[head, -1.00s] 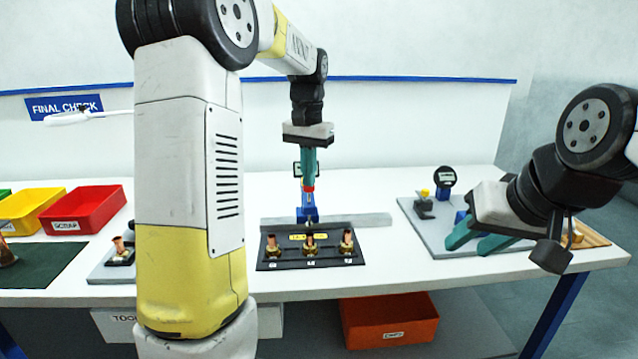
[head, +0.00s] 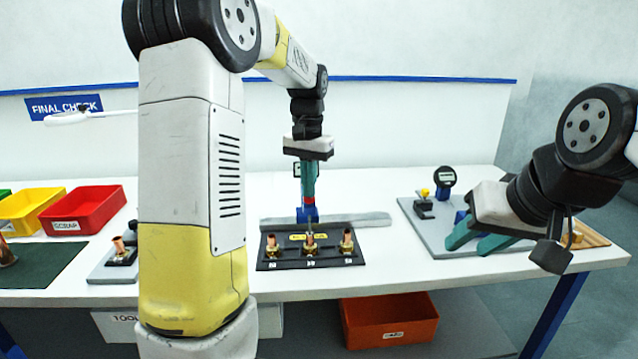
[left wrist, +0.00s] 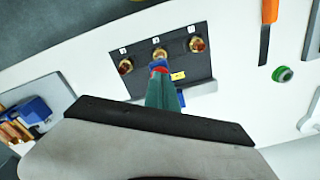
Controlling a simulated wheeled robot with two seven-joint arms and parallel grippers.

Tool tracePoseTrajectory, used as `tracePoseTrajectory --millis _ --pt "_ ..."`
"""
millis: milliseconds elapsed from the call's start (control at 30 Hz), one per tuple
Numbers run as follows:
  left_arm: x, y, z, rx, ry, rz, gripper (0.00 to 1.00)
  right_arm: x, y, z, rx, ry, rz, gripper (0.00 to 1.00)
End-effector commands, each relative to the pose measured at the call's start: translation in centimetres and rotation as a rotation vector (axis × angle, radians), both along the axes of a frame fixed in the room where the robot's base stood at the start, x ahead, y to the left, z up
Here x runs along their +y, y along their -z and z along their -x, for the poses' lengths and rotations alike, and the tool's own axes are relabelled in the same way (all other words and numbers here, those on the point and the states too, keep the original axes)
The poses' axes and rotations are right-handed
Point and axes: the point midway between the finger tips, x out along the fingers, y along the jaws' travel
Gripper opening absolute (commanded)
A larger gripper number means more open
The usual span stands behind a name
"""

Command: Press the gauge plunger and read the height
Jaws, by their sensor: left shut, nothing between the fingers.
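The height gauge has a blue body (head: 307,214) just behind the middle copper-and-brass fitting of a black rack (head: 290,263). Its red plunger cap (head: 309,201) sits low, close above the blue body. A dark-framed display (head: 297,169) is mostly hidden behind my left gripper; its reading cannot be made out. My left gripper (head: 308,196) points straight down, shut and empty, with its tips at the red cap. In the left wrist view its tips (left wrist: 161,76) meet the red and blue gauge top. My right gripper (head: 470,247) is open and empty at the right.
A red SCRAP bin (head: 82,211) and a yellow bin (head: 30,212) stand at the left. A grey plate (head: 425,233) with a dial gauge (head: 445,178) lies at the right. An orange bin (head: 390,322) is below the table. My left arm blocks part of the left side.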

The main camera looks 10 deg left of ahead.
Motion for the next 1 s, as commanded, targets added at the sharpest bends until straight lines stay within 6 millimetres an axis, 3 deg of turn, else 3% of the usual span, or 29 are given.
tracePoseTrajectory --millis 433,1000 --pt "0.0 -0.3 0.0 0.001 0.000 0.000 0.00 0.0 0.0 0.0 0.000 0.000 0.000 0.38" --pt "0.0 -5.9 -0.1 -0.002 0.000 0.000 0.00 0.0 0.0 0.0 0.000 0.000 0.000 0.38"
